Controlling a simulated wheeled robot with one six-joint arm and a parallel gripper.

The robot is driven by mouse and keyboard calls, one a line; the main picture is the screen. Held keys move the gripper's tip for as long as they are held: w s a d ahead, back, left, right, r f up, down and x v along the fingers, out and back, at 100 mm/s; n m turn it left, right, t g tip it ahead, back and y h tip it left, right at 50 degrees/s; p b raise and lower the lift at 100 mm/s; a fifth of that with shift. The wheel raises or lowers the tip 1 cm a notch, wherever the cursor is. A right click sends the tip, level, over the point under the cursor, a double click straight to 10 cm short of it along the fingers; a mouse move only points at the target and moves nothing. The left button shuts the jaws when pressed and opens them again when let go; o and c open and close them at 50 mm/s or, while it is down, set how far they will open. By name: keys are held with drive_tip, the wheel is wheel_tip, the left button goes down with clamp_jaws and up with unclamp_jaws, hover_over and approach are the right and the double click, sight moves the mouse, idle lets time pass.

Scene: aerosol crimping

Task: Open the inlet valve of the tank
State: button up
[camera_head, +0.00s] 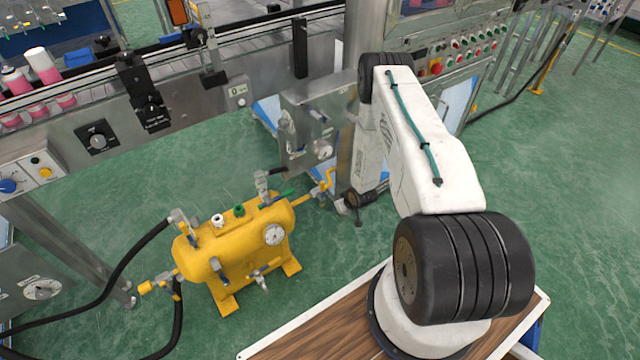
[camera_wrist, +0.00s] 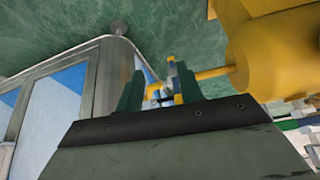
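The yellow tank (camera_head: 235,258) stands on the green floor in the head view, with a round gauge and several small valves. Its end also shows in the wrist view (camera_wrist: 270,55). A yellow pipe leaves its right end and leads to a small valve with yellow parts (camera_head: 328,181). In the wrist view this pipe (camera_wrist: 212,73) reaches a small grey, yellow and blue valve (camera_wrist: 154,91) at my gripper (camera_wrist: 158,80). The two dark green fingers are apart, with valve parts between them. I cannot tell whether they touch it. The fingers are not clear in the head view.
A steel conveyor machine (camera_head: 200,85) runs behind the tank, with a metal post and cabinet (camera_head: 310,125) beside the valve. Black hoses (camera_head: 125,265) run left of the tank. Green floor (camera_head: 570,200) is clear at the right.

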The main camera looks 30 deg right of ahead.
sight(323, 185)
drive_tip(key=w+r+t, duration=0.1)
drive_tip(key=w+t, duration=0.4)
drive_tip(key=w+r+n+t, duration=0.1)
drive_tip(key=w+t, duration=0.1)
drive_tip(key=w, duration=0.1)
drive_tip(key=shift+a+r+y, duration=0.3)
drive_tip(key=shift+a+r, duration=0.05)
drive_tip(key=shift+w+r+t, duration=0.1)
drive_tip(key=shift+w+t, duration=0.2)
drive_tip(key=shift+t, duration=0.1)
drive_tip(key=x, duration=0.7)
clamp_jaws()
